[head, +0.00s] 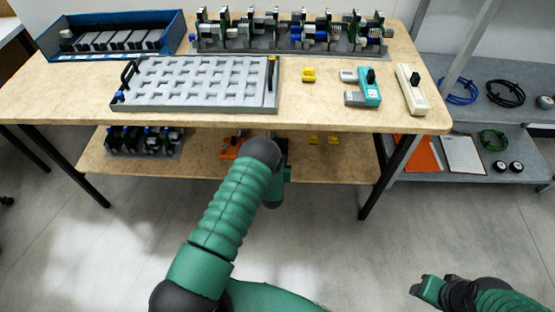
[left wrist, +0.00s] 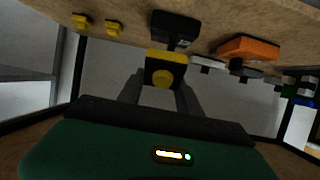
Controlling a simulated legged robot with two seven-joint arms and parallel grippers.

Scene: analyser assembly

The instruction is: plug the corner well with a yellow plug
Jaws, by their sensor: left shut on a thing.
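A grey tray with rows of wells (head: 195,84) lies on the upper table. I cannot tell what its corner wells hold. My left gripper (head: 282,172), mostly hidden behind my arm in the head view, is in front of the lower shelf. In the left wrist view, its fingers (left wrist: 160,90) are shut on a yellow plug (left wrist: 166,70) with a round face. A loose yellow piece (head: 308,75) lies right of the tray. Two more yellow pieces (head: 323,140) lie on the lower shelf. My right gripper (head: 428,288) is low at the right, its jaws unclear.
A blue bin (head: 112,52) and a rack of modules (head: 290,48) stand along the table's back. A teal tool (head: 369,88) and a cream tool (head: 411,90) lie at the right. The lower shelf holds an orange item (head: 231,150) and dark modules. Shelves with cables stand right.

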